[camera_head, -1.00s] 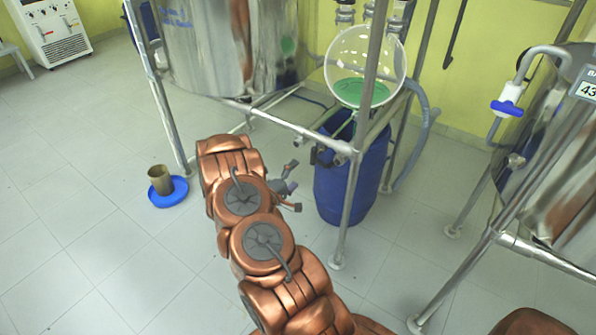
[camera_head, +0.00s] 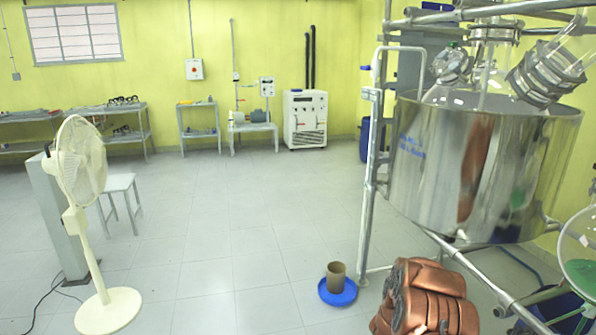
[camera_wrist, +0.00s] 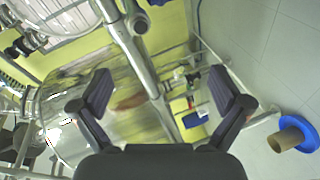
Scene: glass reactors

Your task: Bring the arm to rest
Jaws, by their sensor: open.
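My gripper (camera_wrist: 162,100) shows in the wrist view with its two dark fingers spread apart and nothing between them. Behind the fingers are metal frame tubes and a shiny steel vessel; how far off they are is hard to tell. In the head view only a copper-coloured part of my arm (camera_head: 428,300) shows at the bottom right, in front of the steel frame. The gripper itself is out of that view.
A white fan (camera_head: 84,180) stands at the left. The middle floor is clear.

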